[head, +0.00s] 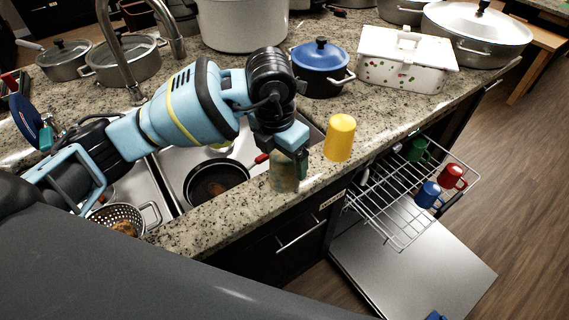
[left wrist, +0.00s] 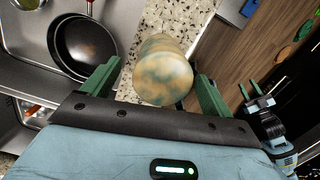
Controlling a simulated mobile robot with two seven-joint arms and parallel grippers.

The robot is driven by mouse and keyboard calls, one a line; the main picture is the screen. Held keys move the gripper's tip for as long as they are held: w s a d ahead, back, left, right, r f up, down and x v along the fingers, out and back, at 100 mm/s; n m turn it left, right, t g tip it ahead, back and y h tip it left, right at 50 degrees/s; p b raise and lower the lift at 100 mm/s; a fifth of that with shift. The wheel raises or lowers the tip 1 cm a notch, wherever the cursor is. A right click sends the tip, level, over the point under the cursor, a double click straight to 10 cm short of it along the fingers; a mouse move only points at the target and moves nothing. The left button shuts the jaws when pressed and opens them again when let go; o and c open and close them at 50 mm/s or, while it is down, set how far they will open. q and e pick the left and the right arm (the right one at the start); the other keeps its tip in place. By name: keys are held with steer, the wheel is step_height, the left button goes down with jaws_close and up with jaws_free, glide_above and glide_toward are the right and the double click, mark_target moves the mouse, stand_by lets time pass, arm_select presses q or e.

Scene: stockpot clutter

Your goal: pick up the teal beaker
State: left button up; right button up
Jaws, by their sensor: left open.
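The beaker (left wrist: 163,70), mottled tan and teal, stands between the two green fingers of my left gripper (left wrist: 158,88) in the left wrist view. Gaps show between the beaker and both fingers, so the gripper is open around it. In the head view the beaker (head: 284,178) stands at the counter edge beside the sink, its upper part partly hidden by my left gripper (head: 287,152). My right gripper (left wrist: 257,100) shows small at the right of the left wrist view; its jaw state is unclear.
A yellow cup (head: 340,137) stands close to the right of the beaker. A black pan (head: 217,182) lies in the sink to the left. A blue pot (head: 322,70) and a white spotted box (head: 405,62) stand behind. A dishwasher rack (head: 400,215) with several mugs is pulled out at right.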

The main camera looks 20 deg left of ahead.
arm_select(q)
steer(key=f, duration=0.3)
steer(key=shift+w+d+f, duration=0.2)
steer(key=shift+w+d, duration=0.05)
steer(key=shift+w, duration=0.1)
steer(key=c, duration=1.1)
